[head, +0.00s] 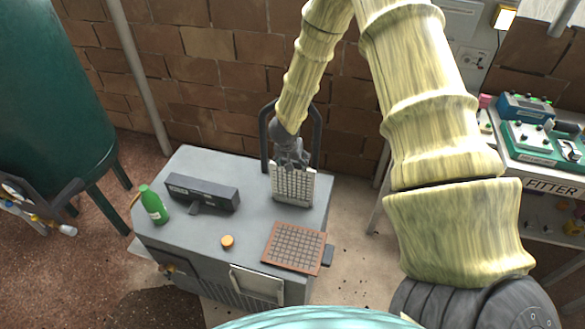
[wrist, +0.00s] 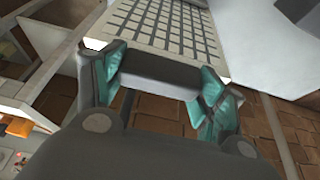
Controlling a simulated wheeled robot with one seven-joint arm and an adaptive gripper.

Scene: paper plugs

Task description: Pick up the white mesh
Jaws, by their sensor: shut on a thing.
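The white mesh (head: 292,185) is a pale square grid held upright over the back right part of the grey cabinet top. My gripper (head: 293,160) is above it, shut on its upper edge. In the wrist view the mesh (wrist: 165,25) extends away from my gripper (wrist: 160,75), whose teal-padded fingers stand on either side of a grey bar at the mesh's near edge. I cannot tell whether the mesh's lower edge touches the cabinet top.
On the grey cabinet (head: 225,215) are a brown grid (head: 294,248), an orange round piece (head: 227,241), a dark box (head: 203,191) and a green bottle (head: 153,204). A brick wall (head: 210,70) stands behind. A bench with devices (head: 545,135) is at right, a green tank (head: 55,90) at left.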

